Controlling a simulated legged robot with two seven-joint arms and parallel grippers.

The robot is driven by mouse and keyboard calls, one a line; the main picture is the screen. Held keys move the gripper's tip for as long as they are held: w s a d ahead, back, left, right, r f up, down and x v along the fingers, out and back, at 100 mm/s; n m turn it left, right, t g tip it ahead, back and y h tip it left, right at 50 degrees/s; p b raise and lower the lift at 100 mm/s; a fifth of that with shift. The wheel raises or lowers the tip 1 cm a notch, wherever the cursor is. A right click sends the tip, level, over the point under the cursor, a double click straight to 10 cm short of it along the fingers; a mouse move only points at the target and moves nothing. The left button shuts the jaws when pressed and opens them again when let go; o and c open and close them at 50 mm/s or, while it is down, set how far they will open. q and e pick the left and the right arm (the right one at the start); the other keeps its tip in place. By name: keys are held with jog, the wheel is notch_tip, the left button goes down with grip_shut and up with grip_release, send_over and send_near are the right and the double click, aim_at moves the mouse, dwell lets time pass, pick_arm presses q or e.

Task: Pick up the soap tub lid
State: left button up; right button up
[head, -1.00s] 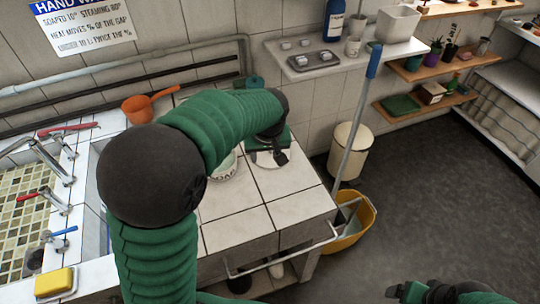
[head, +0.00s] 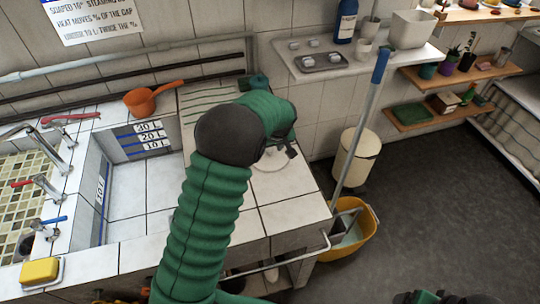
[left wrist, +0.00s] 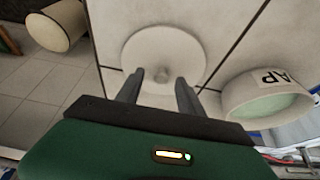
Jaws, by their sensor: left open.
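The soap tub lid (left wrist: 150,45) is a round white disc with a small knob, lying on white tiles in the left wrist view. In the head view the lid (head: 268,164) shows partly below my left gripper (head: 279,151). My left gripper (left wrist: 160,79) is open, its two fingers over the lid's near part, one on each side of the knob in the picture. I cannot tell whether they touch it. The soap tub (left wrist: 265,98), white with pale green contents and "AP" lettering, stands right of the lid; my arm hides it in the head view.
A tiled basin (head: 140,185) lies left of my left arm, with an orange scoop (head: 153,99) on its back ledge. A blue-handled mop (head: 362,125) stands in a yellow bucket (head: 354,232) beyond the counter's right edge. My right arm (head: 435,297) shows at the bottom edge.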

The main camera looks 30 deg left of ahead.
pick_arm(q)
jog(key=shift+w+f, duration=0.1)
jog(key=shift+f, duration=0.35)
jog(key=shift+a, duration=0.15)
jog(key=shift+a+f, duration=0.1)
jog(key=shift+a, duration=0.15)
jog(key=c, duration=0.4)
jog(key=shift+d, duration=0.1)
grip_shut()
jog(key=shift+d, duration=0.1)
